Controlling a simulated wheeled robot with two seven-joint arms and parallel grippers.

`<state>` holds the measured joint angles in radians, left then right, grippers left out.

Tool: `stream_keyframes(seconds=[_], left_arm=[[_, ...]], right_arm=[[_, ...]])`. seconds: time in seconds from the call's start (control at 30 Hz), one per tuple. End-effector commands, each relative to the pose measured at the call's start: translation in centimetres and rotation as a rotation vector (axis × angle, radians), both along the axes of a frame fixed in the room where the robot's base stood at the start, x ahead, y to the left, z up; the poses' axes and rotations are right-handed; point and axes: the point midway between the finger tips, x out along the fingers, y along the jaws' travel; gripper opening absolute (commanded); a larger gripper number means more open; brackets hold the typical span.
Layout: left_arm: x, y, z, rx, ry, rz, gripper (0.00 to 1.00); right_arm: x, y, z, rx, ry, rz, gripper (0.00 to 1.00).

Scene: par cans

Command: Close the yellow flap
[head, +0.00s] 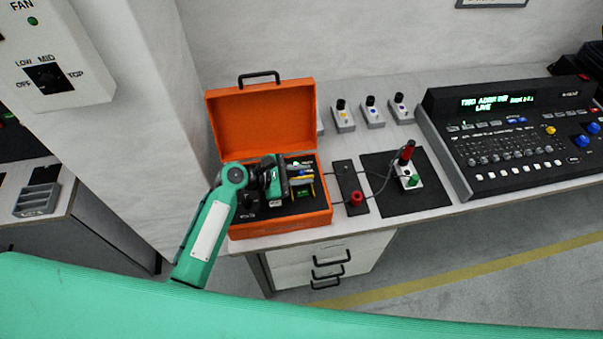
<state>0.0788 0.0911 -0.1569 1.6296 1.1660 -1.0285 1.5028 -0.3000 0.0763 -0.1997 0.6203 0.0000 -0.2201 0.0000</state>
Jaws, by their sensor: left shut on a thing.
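No clearly readable yellow flap shows in the head view. A small yellow part (302,170) sits among small items in the open orange case, and I cannot tell whether it is the flap. My left gripper (287,181) reaches into the case from the left. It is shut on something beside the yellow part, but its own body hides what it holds. A yellow mark also shows on a small grey switch box (343,117) behind the case. My right gripper is not in view.
The orange case (258,118) stands with its lid up at the bench's left end. To its right are a narrow black plate with a red knob (356,198), a black mat (375,165) with a small cabled device, and a lighting console (515,140). A wall control box (50,55) hangs at upper left.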

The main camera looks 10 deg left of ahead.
Motion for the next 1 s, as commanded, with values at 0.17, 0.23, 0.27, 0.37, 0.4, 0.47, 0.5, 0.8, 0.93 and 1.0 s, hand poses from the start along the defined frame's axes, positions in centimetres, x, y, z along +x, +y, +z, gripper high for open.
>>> stream_keyframes(seconds=[0.17,0.23,0.27,0.37,0.4,0.47,0.5,0.8,0.93,1.0], left_arm=[[0.0,0.1,0.2,0.011,-0.047,0.006,0.01],[-0.2,0.0,0.2,0.02,-0.075,0.006,0.01],[-0.3,0.0,0.1,0.025,-0.091,0.006,0.01],[-0.6,-0.2,-0.1,0.046,-0.153,0.006,0.01],[-0.8,-0.2,-0.2,0.054,-0.181,0.005,0.01],[-1.1,-0.3,-0.4,0.068,-0.226,0.005,0.02],[-1.2,-0.3,-0.5,0.077,-0.255,0.007,0.02],[-2.2,-0.7,-1.1,0.141,-0.453,0.006,0.02],[-2.5,-0.8,-1.3,0.159,-0.509,0.006,0.02],[-2.6,-0.9,-1.3,0.168,-0.534,0.005,0.02]], right_arm=[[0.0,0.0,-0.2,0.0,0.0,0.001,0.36],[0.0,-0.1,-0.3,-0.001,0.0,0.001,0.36],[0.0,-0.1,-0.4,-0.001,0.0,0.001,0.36],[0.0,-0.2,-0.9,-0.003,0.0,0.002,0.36],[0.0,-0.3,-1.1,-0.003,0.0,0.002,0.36],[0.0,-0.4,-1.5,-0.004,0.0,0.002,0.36],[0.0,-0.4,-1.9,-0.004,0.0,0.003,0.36],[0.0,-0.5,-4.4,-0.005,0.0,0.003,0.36],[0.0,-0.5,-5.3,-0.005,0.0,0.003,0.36],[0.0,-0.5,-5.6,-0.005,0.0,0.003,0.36]])
